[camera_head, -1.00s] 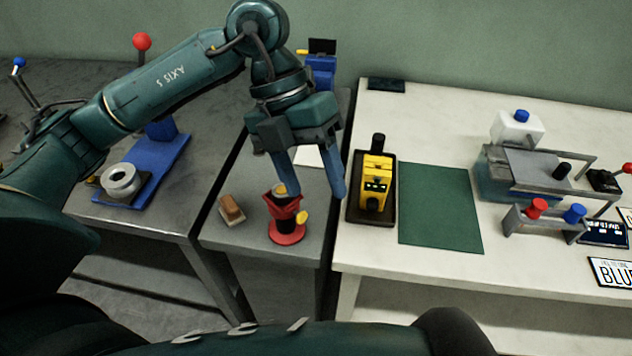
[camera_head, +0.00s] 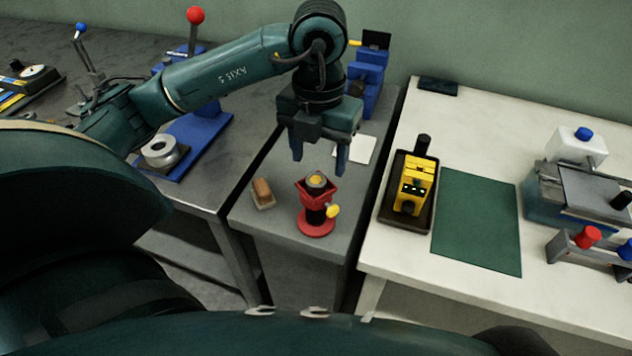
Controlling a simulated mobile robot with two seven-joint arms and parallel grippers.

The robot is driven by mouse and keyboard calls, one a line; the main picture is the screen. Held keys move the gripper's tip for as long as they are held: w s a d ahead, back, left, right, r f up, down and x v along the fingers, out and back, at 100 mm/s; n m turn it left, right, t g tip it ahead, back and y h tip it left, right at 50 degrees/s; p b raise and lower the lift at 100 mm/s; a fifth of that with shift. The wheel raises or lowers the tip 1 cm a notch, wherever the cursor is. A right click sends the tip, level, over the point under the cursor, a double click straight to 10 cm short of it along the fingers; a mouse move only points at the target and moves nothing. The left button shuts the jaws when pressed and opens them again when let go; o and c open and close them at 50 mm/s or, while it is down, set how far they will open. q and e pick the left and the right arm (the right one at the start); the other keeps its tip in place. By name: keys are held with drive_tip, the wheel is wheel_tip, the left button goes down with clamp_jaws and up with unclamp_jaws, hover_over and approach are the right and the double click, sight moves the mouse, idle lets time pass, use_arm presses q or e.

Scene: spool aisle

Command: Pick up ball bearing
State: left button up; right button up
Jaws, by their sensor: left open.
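My left gripper (camera_head: 319,161) is open and empty, its fingers pointing down above a red stand (camera_head: 317,228). I cannot tell for sure which of the two is the ball bearing. My right gripper is not in view.
A wood-topped brush or block (camera_head: 262,194) lies left of the red stand. A white sheet (camera_head: 355,148) lies behind it. On the white table (camera_head: 477,101) stand a yellow device (camera_head: 412,186) and a green mat (camera_head: 478,222). A red-knobbed lever (camera_head: 195,16) rises at the left.

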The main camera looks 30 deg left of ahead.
sight(316, 179)
use_arm(q)
drive_tip(key=f, duration=0.4)
drive_tip(key=shift+s+a, duration=0.2)
drive_tip(key=shift+f, duration=0.25)
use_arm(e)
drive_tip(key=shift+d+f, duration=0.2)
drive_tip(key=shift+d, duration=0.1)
use_arm(q)
drive_tip(key=shift+c, duration=0.2)
drive_tip(key=c, duration=1.2)
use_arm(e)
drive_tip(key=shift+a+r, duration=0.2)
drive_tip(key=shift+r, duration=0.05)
use_arm(q)
drive_tip(key=shift+o, duration=0.2)
drive_tip(key=shift+r, duration=0.15)
